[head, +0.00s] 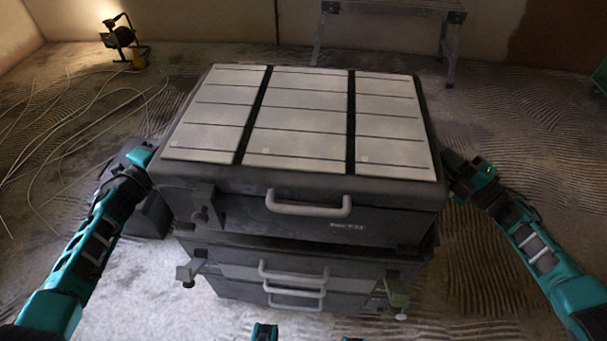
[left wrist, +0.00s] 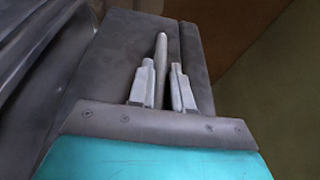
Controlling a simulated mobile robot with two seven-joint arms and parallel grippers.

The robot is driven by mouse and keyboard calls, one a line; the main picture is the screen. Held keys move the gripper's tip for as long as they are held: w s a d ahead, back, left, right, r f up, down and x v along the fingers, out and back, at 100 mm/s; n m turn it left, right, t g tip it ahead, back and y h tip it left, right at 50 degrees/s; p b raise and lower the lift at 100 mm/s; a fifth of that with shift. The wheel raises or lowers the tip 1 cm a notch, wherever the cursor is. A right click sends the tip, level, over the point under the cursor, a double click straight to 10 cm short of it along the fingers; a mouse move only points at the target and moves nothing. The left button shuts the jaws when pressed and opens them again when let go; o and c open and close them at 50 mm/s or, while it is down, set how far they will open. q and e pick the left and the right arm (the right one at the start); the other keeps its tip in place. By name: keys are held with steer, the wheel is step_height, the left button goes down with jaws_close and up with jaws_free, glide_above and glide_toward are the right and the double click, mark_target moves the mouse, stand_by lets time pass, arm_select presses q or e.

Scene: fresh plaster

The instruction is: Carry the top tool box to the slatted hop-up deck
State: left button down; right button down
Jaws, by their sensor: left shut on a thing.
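The top tool box (head: 300,190), black with a pale grey panelled lid and a grey front handle, fills the middle of the head view. It is above the lower tool boxes (head: 320,268); a dark band lies between, and I cannot tell whether they touch. My left gripper (head: 143,158) is at its left side. In the left wrist view the left fingers (left wrist: 162,85) are shut around a thin grey bar, a side handle of the box. My right gripper (head: 462,180) is at its right side; its fingers are hidden. The hop-up deck (head: 390,8) stands behind, its top partly cut off.
A work lamp (head: 120,38) glows at the back left, with loose cables (head: 75,115) spread over the floor. A dark case (head: 150,215) stands left of the stack. A green thing (head: 600,75) shows at the right edge. Bare ridged floor (head: 500,120) lies on the right.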

arm_select(q)
steer(key=shift+r, duration=0.25)
arm_select(e)
steer(key=shift+r, duration=0.2)
